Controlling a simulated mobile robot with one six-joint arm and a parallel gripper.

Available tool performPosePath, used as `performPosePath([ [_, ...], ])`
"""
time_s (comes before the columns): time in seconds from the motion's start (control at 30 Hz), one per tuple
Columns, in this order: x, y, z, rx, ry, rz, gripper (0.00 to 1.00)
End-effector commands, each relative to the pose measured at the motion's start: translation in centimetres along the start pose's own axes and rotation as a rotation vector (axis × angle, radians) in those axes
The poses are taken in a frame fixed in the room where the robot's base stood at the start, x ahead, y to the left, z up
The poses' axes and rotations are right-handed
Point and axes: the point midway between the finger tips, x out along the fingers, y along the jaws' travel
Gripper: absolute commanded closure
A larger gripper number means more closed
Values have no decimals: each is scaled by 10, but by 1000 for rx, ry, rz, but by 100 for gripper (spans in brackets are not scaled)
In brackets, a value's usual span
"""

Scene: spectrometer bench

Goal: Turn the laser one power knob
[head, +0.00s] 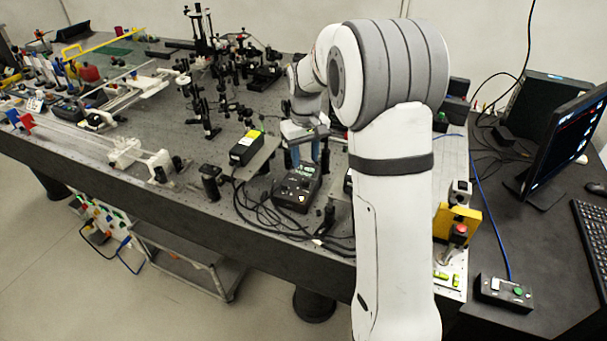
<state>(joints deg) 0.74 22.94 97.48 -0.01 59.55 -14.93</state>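My gripper (305,160) hangs over the optical bench, with its two blue fingers pointing down and a gap between them. Just below the fingertips is a black control box (297,189) with a small green-lit panel and controls on top. It may carry the laser one power knob, but the knob and any label are too small to tell. I cannot tell whether the fingers touch the box. My arm covers part of the bench to the right of the box.
A black and yellow box (246,149) stands left of the control box. Loose black cables (262,214) lie in front. Optics posts (205,110) crowd the bench behind. A red button on a yellow mount (459,232), a button box (505,292) and a monitor (562,142) are at right.

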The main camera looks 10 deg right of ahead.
Motion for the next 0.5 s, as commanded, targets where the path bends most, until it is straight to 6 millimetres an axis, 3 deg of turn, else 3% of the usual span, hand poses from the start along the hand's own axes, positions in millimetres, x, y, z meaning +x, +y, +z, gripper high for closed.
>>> performPosePath([
  [0.3,49,0,2,2,-4,-1,61],
  [0.5,68,0,1,2,-2,-1,61],
])
